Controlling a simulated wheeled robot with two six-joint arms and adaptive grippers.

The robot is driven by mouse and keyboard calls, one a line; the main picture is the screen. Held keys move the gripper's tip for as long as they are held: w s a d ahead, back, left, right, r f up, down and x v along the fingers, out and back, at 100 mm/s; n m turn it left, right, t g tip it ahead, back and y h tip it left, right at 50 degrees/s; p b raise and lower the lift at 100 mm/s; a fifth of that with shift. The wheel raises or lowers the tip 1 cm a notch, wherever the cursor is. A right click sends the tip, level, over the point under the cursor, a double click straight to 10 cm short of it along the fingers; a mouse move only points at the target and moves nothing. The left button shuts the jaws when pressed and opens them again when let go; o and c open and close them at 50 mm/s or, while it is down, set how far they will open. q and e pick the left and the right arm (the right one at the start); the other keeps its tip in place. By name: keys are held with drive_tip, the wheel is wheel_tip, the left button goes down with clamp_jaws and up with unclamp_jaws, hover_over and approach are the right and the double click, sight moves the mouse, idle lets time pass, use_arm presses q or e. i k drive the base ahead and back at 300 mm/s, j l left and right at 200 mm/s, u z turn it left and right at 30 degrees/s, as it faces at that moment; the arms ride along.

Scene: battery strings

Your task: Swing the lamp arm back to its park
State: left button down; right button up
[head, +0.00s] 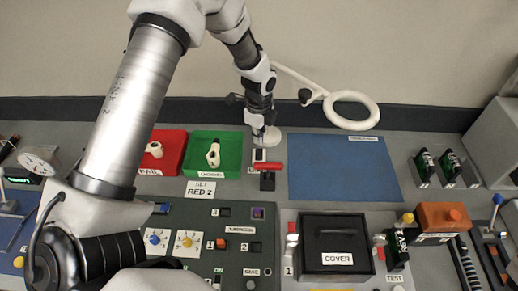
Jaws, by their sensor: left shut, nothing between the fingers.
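The lamp is white, with a ring head (351,109) out over the back edge of the blue mat (345,175). Its thin arm (294,76) runs from behind my left gripper to the ring, with a dark knob (305,97) near the ring. A round white base (270,138) stands at the back of the bench. My left gripper (258,122) points down in front of the lamp's post and hides most of it. It is shut and empty; I cannot tell whether it touches the lamp. My right gripper is out of view.
A red tray (174,140) and a green tray (230,145), each with a pale part, lie left of the base. A red-handled switch (270,167) stands in front. A black cover box (335,230) and an orange block (444,216) are nearer. The blue mat is clear.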

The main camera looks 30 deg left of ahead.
sight(306, 96)
drive_tip(key=k+l, duration=0.1)
drive_tip(key=k, duration=0.4)
drive_tip(key=k+l, duration=0.1)
drive_tip(key=k, duration=0.4)
drive_tip(key=k+l, duration=0.15)
drive_tip(key=k, duration=0.35)
